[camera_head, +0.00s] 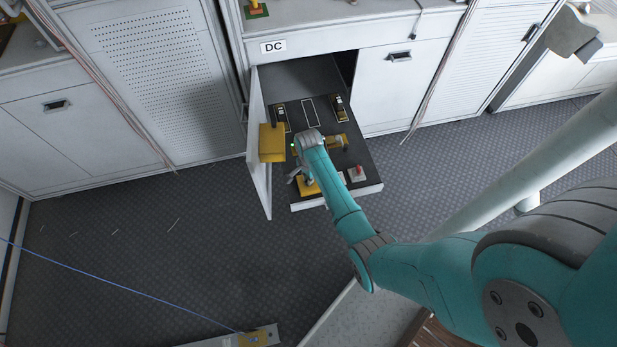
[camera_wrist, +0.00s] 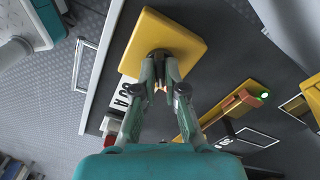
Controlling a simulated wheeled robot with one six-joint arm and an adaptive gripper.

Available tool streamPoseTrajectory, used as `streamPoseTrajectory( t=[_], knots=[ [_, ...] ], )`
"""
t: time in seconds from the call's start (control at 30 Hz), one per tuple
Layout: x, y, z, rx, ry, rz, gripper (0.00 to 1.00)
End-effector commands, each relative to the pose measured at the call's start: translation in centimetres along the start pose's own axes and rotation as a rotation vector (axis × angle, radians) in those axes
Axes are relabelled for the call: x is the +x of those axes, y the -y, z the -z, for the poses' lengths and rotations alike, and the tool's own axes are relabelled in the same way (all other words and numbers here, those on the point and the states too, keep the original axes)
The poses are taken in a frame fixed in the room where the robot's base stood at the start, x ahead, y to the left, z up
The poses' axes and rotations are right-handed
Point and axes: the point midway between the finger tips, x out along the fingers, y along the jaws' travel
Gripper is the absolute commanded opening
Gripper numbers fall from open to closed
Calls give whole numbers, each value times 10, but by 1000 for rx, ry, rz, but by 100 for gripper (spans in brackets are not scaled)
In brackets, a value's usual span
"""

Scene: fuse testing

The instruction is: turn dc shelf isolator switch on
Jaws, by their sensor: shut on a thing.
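The pulled-out DC shelf (camera_head: 365,192) is a dark panel with a light front edge, below the DC label (camera_head: 273,47). The isolator switch shows as a yellow square plate (camera_wrist: 187,35) with a dark round knob in the wrist view; the yellow plate at the shelf's front (camera_head: 307,188) appears to be the same one. My gripper (camera_wrist: 160,82) is shut on the dark knob, with its fingers on either side. The knob is partly hidden by the fingers, and its exact turn angle cannot be told. In the head view my gripper (camera_head: 296,177) is partly hidden by my wrist.
A yellow box (camera_head: 271,143) stands at the shelf's left, beside the open cabinet door (camera_head: 258,185). A red button (camera_head: 357,172) sits at the front right. A yellow holder with a lit green lamp (camera_wrist: 232,104) is near my fingers.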

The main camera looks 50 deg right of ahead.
Motion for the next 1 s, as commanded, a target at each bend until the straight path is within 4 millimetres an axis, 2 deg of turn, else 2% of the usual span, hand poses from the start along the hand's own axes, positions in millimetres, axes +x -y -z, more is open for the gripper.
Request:
streamPoseTrajectory(
  t=[0.57, 0.6, 0.7, 1.0],
  knots=[
    [0, 0, 0, 35, 0, 0, 0],
    [0, 0, 0, 35, 0, 0, 15],
    [0, 0, 0, 34, 0, 0, 35],
    [-1, 0, 0, 34, 0, 0, 35]
  ],
)
